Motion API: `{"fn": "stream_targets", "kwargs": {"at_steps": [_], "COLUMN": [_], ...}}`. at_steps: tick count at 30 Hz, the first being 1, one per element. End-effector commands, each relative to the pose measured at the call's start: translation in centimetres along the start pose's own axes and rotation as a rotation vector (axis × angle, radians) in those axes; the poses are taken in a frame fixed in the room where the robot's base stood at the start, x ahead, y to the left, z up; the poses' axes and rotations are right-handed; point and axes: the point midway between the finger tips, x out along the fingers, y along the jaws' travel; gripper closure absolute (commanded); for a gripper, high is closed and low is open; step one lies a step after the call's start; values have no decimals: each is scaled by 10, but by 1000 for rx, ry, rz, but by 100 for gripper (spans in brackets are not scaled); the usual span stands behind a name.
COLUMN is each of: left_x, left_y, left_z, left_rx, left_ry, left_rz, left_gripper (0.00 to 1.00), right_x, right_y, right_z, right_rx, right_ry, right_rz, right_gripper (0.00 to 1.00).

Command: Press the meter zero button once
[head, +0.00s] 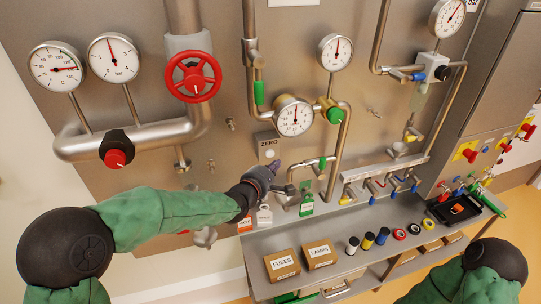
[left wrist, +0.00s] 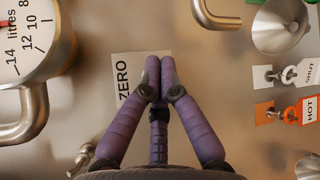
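The zero button (head: 270,154) is a small round knob on a pale plate marked ZERO (head: 268,142), below the round white meter (head: 294,117). My left gripper (head: 275,167) is just below the button in the head view, its purple fingers pointing at the panel. In the left wrist view, the fingertips (left wrist: 159,62) are together with nothing seen between them. They overlap the ZERO plate (left wrist: 124,70) and hide the button there. I cannot tell whether they touch it. The litres meter (left wrist: 22,40) is at upper left there. My right gripper is out of view.
A bent pipe (head: 340,155) and a green-handled valve (head: 322,163) are right of my left gripper. Hanging tags (head: 264,216) are below it. A bench (head: 345,262) holds boxes (head: 282,264) and tape rolls (head: 383,236). A red handwheel (head: 193,76) is at upper left.

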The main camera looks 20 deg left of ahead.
Motion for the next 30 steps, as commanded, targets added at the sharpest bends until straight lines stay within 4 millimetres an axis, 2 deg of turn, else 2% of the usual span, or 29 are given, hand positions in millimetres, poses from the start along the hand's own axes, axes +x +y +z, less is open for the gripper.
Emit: {"fn": "stream_targets", "kwargs": {"at_steps": [10, 30], "left_x": [-18, -20], "left_y": [-13, -14], "left_z": [13, 14], "left_rx": [0, 0], "left_ry": [-1, 0], "left_rz": [0, 0], "left_gripper": [100, 100], "right_x": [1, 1], "right_y": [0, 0], "right_z": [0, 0], "right_rx": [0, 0], "right_ry": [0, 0], "right_rz": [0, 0], "right_gripper": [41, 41]}}
